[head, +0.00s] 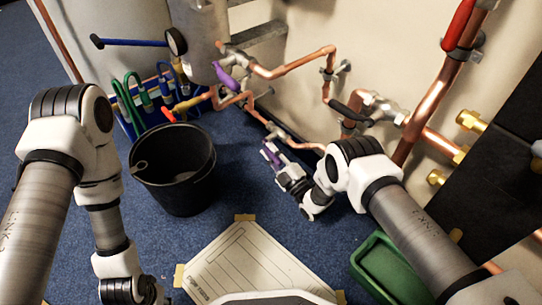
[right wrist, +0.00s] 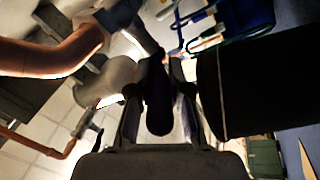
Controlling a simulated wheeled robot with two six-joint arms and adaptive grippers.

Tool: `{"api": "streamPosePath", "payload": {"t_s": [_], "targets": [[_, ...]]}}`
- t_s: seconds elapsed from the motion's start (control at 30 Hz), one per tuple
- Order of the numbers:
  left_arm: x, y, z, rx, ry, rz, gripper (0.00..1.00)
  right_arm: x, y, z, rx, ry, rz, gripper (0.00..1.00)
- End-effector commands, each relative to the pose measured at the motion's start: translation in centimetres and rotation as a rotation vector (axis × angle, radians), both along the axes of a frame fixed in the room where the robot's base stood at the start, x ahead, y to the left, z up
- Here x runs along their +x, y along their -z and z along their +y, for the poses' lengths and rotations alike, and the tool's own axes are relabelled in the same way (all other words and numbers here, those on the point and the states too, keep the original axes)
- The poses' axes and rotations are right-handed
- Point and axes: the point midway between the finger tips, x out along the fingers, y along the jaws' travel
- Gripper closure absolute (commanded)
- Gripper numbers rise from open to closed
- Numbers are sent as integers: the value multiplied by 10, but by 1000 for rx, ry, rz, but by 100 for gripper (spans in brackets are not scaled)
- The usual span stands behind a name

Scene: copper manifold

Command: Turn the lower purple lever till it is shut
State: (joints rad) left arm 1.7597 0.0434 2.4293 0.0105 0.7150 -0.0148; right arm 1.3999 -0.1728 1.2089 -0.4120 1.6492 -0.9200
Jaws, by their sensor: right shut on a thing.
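The lower purple lever (head: 270,154) shows just below a valve on the low copper pipe, mostly covered by my right gripper (head: 275,163). In the right wrist view, the lever (right wrist: 158,98) looks dark and lies between the two fingers of my right gripper (right wrist: 160,115), which is shut on it. The lever's exact angle to the pipe is hard to tell. An upper purple lever (head: 225,78) is on a valve further up and left, apart from my grippers. My left gripper (head: 145,292) hangs at the bottom left, near the floor, and its fingers are not clear.
A black bucket (head: 173,180) stands left of my right gripper. Behind it is a rack of coloured tools (head: 150,95). A black-handled valve (head: 350,112) and a red lever (head: 459,25) are to the right. A green tray (head: 385,268) and a taped sheet (head: 250,265) lie on the floor.

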Motion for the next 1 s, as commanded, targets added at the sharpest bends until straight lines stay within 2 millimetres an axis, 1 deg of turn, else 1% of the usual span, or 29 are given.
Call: {"api": "streamPosePath", "payload": {"t_s": [0.03,0.2,0.4,0.57,1.0], "targets": [[2,13,0,1,2,-5,69,0,9,1,21,-1,-28,100],[7,25,0,4,9,-19,69,1,12,2,95,0,-129,100],[9,28,0,4,13,-25,69,3,12,3,162,0,-220,100],[9,28,0,4,13,-25,69,4,13,4,193,1,-265,100],[9,28,0,4,13,-25,69,5,13,4,208,0,-284,100]]}}
